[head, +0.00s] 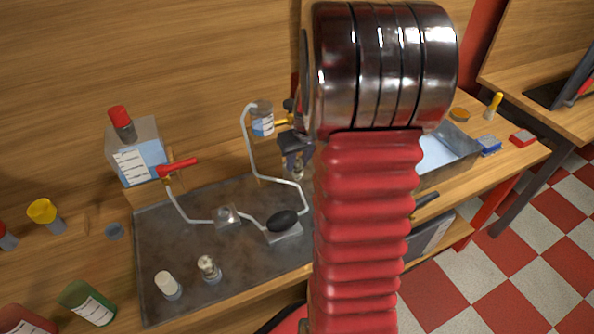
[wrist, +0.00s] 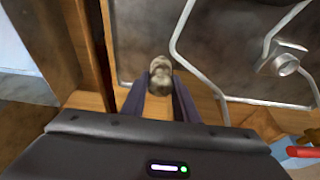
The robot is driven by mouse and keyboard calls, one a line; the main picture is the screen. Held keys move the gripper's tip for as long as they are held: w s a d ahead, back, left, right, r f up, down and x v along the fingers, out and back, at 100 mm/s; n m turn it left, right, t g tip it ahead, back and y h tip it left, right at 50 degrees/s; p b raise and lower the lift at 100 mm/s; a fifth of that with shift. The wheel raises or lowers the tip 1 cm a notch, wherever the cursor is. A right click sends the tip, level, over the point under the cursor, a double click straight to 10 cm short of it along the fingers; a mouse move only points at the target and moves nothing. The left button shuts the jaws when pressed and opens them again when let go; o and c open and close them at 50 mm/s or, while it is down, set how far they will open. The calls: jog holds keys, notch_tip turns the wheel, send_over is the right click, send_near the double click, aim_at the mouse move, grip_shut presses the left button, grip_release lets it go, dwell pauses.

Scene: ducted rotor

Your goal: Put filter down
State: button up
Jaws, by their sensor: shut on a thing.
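The filter (wrist: 160,72), a small pale, rounded piece with a glassy look, sits between the two fingers of my gripper (wrist: 161,92) in the wrist view. My gripper is shut on it. In the head view my gripper (head: 296,150) is partly hidden by my red arm, and the filter (head: 297,171) shows just below it, above the back right part of the dark metal tray (head: 165,235). I cannot tell the gap between filter and tray.
Bent pipes (head: 255,160) run over the tray to a black knob (head: 283,221). A white cylinder (head: 168,285) and a small glassy fitting (head: 208,268) stand at the tray's front. A clear container (head: 137,155) stands behind. A metal bin (head: 448,155) is right.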

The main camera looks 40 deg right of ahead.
aim_at(298, 170)
jog(key=shift+f, duration=1.85)
jog(key=o, duration=1)
jog(key=shift+f, duration=0.1)
jog(key=v, duration=1.2)
jog(key=shift+s, duration=0.1)
